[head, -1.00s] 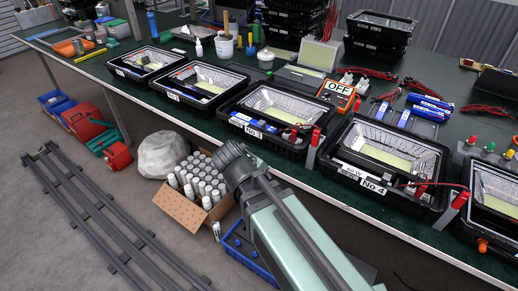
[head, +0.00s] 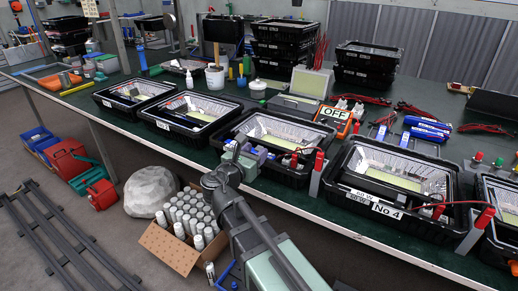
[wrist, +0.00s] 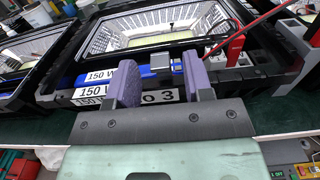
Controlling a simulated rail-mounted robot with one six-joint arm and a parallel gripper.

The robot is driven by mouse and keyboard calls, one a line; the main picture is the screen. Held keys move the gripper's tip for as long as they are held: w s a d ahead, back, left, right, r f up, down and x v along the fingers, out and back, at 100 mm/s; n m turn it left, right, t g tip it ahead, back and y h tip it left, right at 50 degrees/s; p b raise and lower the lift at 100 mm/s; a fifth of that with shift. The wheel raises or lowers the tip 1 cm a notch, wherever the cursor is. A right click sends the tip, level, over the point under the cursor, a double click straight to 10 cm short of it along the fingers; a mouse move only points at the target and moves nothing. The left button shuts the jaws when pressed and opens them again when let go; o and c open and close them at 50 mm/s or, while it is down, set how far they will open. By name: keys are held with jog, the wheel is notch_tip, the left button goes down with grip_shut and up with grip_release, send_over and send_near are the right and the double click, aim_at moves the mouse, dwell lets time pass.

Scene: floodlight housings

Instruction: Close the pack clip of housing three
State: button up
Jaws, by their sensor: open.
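Housing three (head: 322,131) is an open black housing with a reflective inside and a pale yellow panel. It also shows in the wrist view (wrist: 66,62). A blue pack (wrist: 150,73) lies along its near edge, partly behind my fingers. A small grey block (wrist: 160,61), which looks like the pack clip, sits at the pack between my fingers; whether it is open or closed is unclear. My gripper (wrist: 160,82) is open, with two purple fingers reaching over the near rim and label; I cannot tell whether they touch anything. In the head view my gripper (head: 255,158) covers the pack.
A red-topped upright piece (head: 316,172) stands at the housing's right corner; a red cable (wrist: 252,30) runs nearby. Housing four (head: 385,208) is to the right, another housing (head: 190,126) to the left. An orange meter reading OFF (head: 333,114) lies behind.

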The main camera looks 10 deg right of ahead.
jog(key=x, duration=0.2)
jog(key=shift+w+d, duration=0.3)
grip_shut()
